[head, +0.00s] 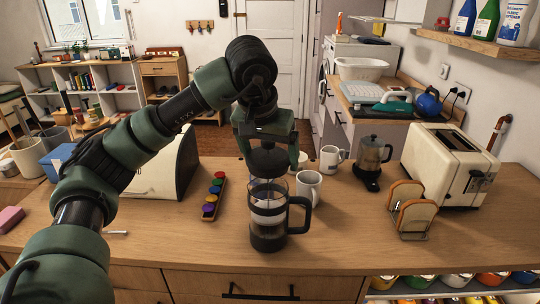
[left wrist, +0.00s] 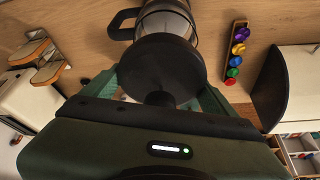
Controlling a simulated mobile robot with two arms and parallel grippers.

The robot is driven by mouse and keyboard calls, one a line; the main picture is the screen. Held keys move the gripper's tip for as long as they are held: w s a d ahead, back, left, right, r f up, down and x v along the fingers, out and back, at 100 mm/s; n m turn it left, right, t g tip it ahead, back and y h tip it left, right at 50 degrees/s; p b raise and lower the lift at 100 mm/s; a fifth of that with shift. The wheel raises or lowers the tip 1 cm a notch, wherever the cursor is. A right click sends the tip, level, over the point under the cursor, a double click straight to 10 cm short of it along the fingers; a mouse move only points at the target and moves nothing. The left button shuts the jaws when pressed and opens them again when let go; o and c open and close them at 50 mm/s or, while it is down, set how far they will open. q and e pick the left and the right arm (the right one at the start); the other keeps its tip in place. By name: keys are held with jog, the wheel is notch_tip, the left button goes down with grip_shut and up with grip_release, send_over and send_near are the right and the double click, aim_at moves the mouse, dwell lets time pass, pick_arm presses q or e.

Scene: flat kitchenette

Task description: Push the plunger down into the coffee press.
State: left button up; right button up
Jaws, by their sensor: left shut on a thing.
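The coffee press (head: 268,238) stands upright on the wooden counter, a clear glass jug with dark bands and a black handle on its right. The plunger's round black lid (head: 268,162) is right above the glass mouth; I cannot tell whether it touches the rim. A pale layer shows inside the glass. My left gripper (head: 268,143) points down over the press and is shut on the plunger's top. In the left wrist view the plunger (left wrist: 160,65) covers much of the press (left wrist: 168,20), and its knob sits between the fingers. My right gripper is not in view.
White mugs (head: 309,190) and (head: 331,158) stand close behind and right of the press. A moka-style pot (head: 372,155), a toast rack (head: 411,212) and a toaster (head: 448,165) are further right. A strip of coloured pods (head: 214,196) lies left. The counter front is clear.

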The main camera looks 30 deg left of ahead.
aim_at(265, 159)
pick_arm(q)
jog(key=shift+f, duration=0.15)
jog(key=shift+f+b, duration=1.65)
jog(key=shift+f, duration=0.6)
jog(key=shift+f, duration=0.3)
jog(key=shift+f+b, duration=0.55)
jog(key=shift+f, duration=0.05)
jog(key=o, duration=1.4)
jog(key=shift+r, duration=0.15)
jog(key=v, duration=0.7)
jog(key=shift+s+r, duration=0.2)
jog(key=shift+r, duration=0.05)
